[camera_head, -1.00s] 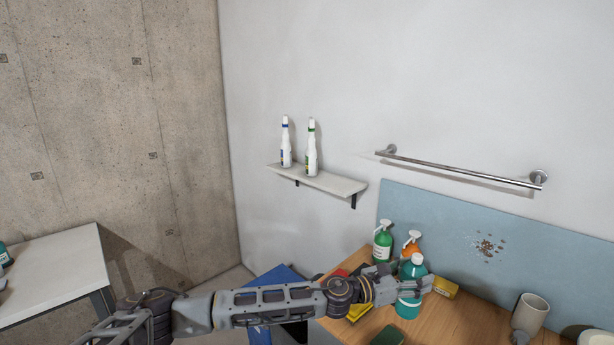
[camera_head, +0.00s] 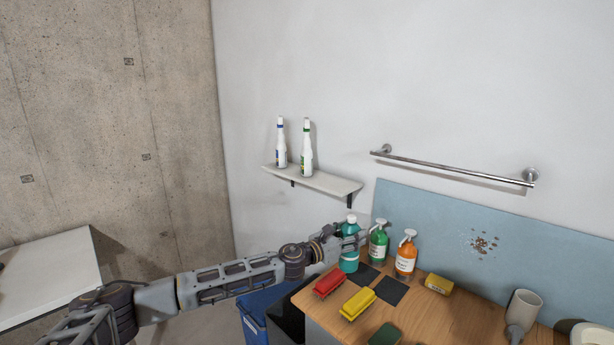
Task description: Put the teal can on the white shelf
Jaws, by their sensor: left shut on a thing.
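The can is near the left back corner of the wooden counter, below the right end of the white shelf (camera_head: 335,185). The shelf is on the wall, with two white spray-type bottles, one blue-marked (camera_head: 281,145) and one green-marked (camera_head: 306,150), on its left and middle part. Its right end is bare. My right gripper is not in view.
Green (camera_head: 378,243) and orange (camera_head: 405,258) pump bottles stand just right of the can. Red (camera_head: 329,282) and yellow (camera_head: 357,304) brushes lie on the wooden counter (camera_head: 440,318). A metal rail (camera_head: 450,168) is on the wall. A blue bin (camera_head: 258,308) stands left of the counter.

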